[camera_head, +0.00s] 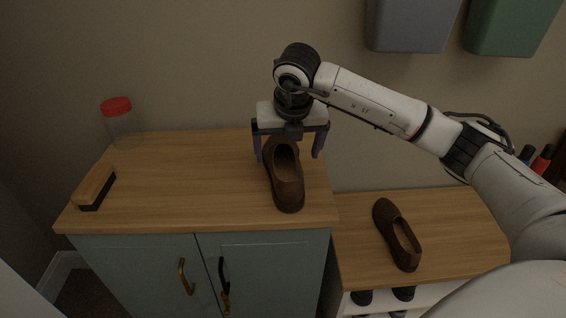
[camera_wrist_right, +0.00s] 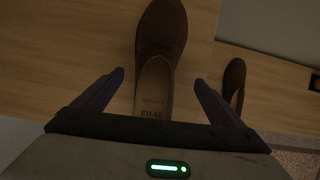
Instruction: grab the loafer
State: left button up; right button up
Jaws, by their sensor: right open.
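A brown loafer (camera_head: 286,180) lies on the wooden top of the cabinet, near its right side. It also shows in the right wrist view (camera_wrist_right: 162,32), its opening toward my gripper. My right gripper (camera_head: 288,157) is open above the loafer's far end, with one finger on either side of it. In the right wrist view the fingertips (camera_wrist_right: 160,80) are spread wide, apart from the shoe. A second brown loafer (camera_head: 398,235) lies on the lower wooden top to the right, and shows at the right in the wrist view (camera_wrist_right: 234,78). My left gripper is not in view.
A brush with a wooden back (camera_head: 94,187) and a clear jar with a red lid (camera_head: 120,122) stand at the left of the cabinet top (camera_head: 190,180). Grey and green bins (camera_head: 411,24) hang on the wall. Dark shoes (camera_head: 403,293) sit under the lower top.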

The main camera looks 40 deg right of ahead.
aim_at(282, 165)
jog(key=x, duration=0.5)
jog(key=shift+w+a, duration=0.25)
jog(key=shift+a, duration=0.05)
jog(key=shift+r, duration=0.15)
jog(key=c, duration=1.4)
